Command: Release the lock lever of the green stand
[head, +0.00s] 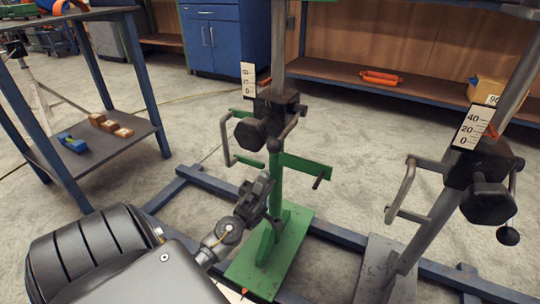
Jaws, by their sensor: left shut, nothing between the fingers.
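The green stand (274,172) stands upright in the middle of the head view, on a green base plate (272,252). A dark clamp block with a large black knob (251,132) sits on its post below a small scale plate (248,79). A thin dark lever (290,127), apparently the lock lever, slopes down and left from the block's right side to a dark end near the post. My left gripper (262,186) is shut and empty, below the clamp block and close to the post's left side; I cannot tell whether it touches. My right gripper is out of view.
A grey stand (432,222) with its own knob, scale and ball-ended lever (508,236) stands to the right. A grey U-shaped handle (228,140) juts left from the green stand. Blue floor rails (340,238) run below. A shelf table (95,140) stands at left.

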